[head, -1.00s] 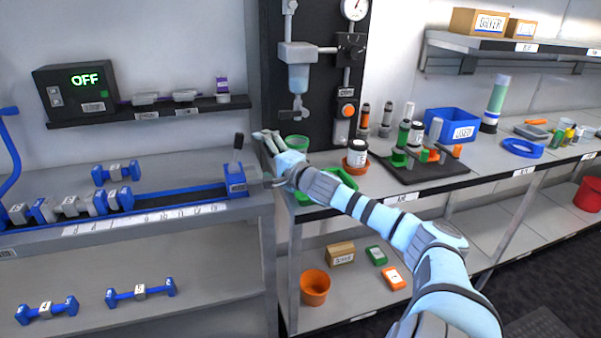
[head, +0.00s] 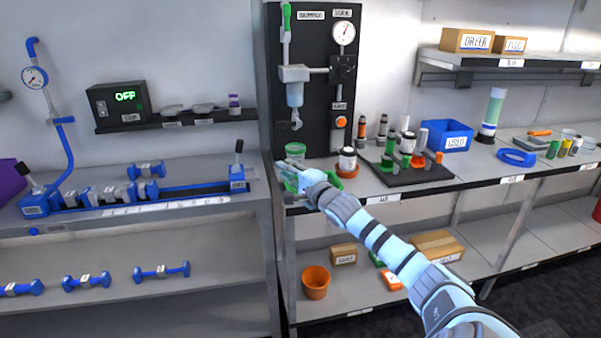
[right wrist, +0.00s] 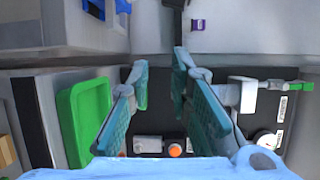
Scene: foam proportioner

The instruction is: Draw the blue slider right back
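A blue rail (head: 190,190) with a printed scale runs along the left bench. A blue block with a black lever (head: 238,178) stands at its right end, and another levered block (head: 36,203) at its left end. Which of the blue pieces is the slider I cannot tell for sure. Grey-and-blue fittings (head: 92,194) sit on the rail's left half. My right gripper (head: 284,172) is right of the right-hand block, apart from it, near the green tray. In the right wrist view its two teal fingers (right wrist: 160,75) are spread with nothing between them. My left gripper is out of view.
A black panel (head: 318,120) with a gauge stands behind my right gripper. A green cup (head: 294,151), a white jar (head: 347,160) and a dark rack (head: 410,172) are close by. A blue dumbbell-shaped piece (head: 147,170) lies behind the rail. The left bench's front is clear.

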